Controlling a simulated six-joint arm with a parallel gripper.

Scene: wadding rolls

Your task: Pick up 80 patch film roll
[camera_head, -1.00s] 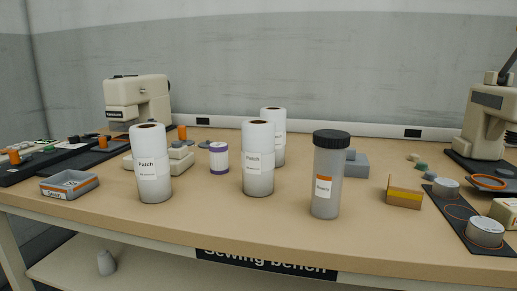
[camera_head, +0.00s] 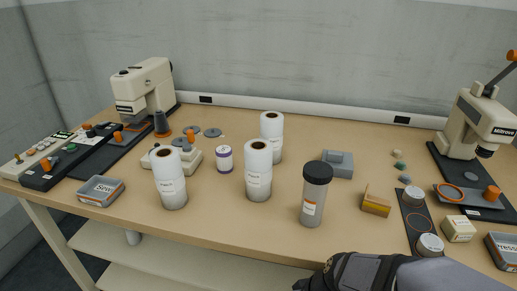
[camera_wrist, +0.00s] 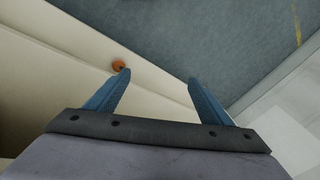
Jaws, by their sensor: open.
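Three white film rolls with dark-cored tops stand upright on the bench. One (camera_head: 170,180) is at the left, one (camera_head: 258,172) is in the middle, and one (camera_head: 271,136) is behind the middle one and partly hidden by it. The front two carry labels reading "Patch"; I cannot read a number on any of them. My gripper (camera_wrist: 157,92) is open and empty in the wrist view, its two blue fingers apart over the floor and bench side. In the head view my arm enters at the bottom right, in front of the bench and apart from the rolls.
A dark-lidded jar (camera_head: 315,195) stands right of the middle roll, nearest my arm. A purple-banded tub (camera_head: 224,159) stands between the front rolls. A yellow box (camera_head: 376,200) lies at right. Sewing machine (camera_head: 145,98) and press (camera_head: 478,125) flank the bench (camera_head: 235,215).

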